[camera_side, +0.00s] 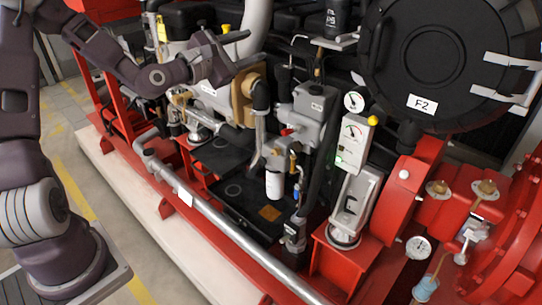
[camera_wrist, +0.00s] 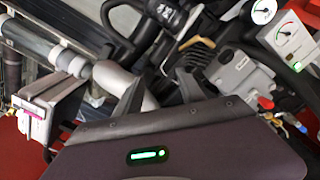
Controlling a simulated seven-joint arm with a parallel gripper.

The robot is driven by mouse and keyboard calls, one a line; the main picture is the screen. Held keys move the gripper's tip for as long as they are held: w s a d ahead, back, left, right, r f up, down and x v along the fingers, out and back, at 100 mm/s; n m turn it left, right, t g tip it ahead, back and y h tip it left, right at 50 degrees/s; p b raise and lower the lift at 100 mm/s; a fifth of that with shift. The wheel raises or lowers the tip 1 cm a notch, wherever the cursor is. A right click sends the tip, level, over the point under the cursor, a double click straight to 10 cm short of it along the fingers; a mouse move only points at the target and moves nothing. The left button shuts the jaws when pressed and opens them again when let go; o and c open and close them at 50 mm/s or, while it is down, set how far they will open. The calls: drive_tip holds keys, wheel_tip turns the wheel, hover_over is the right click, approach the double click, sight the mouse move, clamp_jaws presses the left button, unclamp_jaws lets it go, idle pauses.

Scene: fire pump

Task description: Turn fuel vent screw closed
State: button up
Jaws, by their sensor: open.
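My gripper (camera_side: 250,48) is at the upper middle of the side view, above the engine, with its two fingers spread and nothing between them. The fingers also show in the wrist view (camera_wrist: 160,88), apart, over dark engine parts. I cannot pick out the fuel vent screw for certain in either view. A grey housing (camera_side: 312,112) with a small red knob (camera_side: 286,131) stands to the right of and below my gripper. The same grey housing (camera_wrist: 240,72) and red knob (camera_wrist: 265,103) are right of the fingers in the wrist view.
A white filter (camera_side: 274,184) and a brass fitting (camera_side: 294,160) are below the grey housing. A gauge box (camera_side: 355,140) stands right of it, beside a large black round cover (camera_side: 425,60). A tan block (camera_side: 243,98) is just under my gripper. A long grey pipe (camera_side: 225,222) runs along the front.

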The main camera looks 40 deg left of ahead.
approach(275, 153)
drive_tip(key=w, duration=0.8)
drive_tip(key=shift+a, duration=0.2)
drive_tip(key=shift+w, duration=0.25)
clamp_jaws()
